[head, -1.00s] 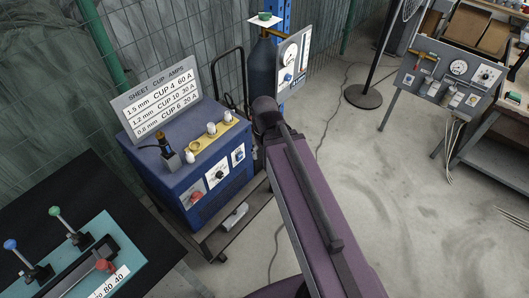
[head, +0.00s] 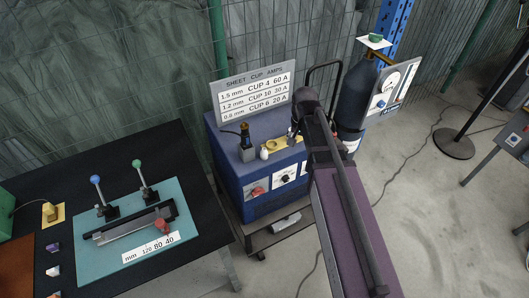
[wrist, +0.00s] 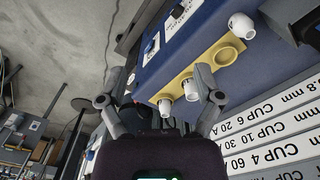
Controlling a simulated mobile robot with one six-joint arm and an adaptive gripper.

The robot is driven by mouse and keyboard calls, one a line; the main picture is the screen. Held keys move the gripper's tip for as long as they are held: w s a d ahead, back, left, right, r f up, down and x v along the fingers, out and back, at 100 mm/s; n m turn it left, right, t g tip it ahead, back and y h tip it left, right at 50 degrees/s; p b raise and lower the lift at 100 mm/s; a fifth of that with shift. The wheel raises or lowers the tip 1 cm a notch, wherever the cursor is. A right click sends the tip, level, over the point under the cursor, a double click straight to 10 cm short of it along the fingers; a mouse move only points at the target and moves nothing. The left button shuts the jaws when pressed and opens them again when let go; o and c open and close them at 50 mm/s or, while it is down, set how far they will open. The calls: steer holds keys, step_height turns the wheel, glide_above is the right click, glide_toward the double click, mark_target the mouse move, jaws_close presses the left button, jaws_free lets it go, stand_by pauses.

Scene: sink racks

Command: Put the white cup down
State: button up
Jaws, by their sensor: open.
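Three white cups are in the wrist view. The second cup (wrist: 190,91) and third cup (wrist: 165,107) stand at the holder's other end. My gripper (wrist: 166,73) is open, its fingers apart on either side of these two cups; I see nothing held. In the head view the loose cup (head: 264,154) shows left of my arm, which hides much of the holder (head: 274,146) and my fingers.
A sign (head: 254,94) stands at the back of the blue cabinet (head: 232,170). A dark torch-like fitting (head: 246,142) stands left of the holder. A gas cylinder (head: 355,95) is to the right. A black table (head: 150,150) with a teal plate (head: 198,218) is at left.

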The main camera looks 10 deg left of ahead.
mark_target(264, 151)
steer(key=w+a+r+m, duration=0.1)
steer(key=w+a, duration=0.4)
steer(key=a, duration=0.7)
steer(key=shift+w+a+m+p, duration=0.2)
steer(key=shift+m+p, duration=0.15)
steer(key=shift+m, duration=0.35)
steer(key=shift+d+f, duration=0.1)
step_height(264, 151, down, 8)
steer(key=b, duration=0.8)
steer(key=shift+f+b, duration=0.25)
steer(key=shift+b, duration=0.1)
steer(key=shift+f, duration=0.1)
steer(key=shift+f+b, duration=2.5)
steer(key=shift+b, duration=0.1)
steer(key=c, duration=1.1)
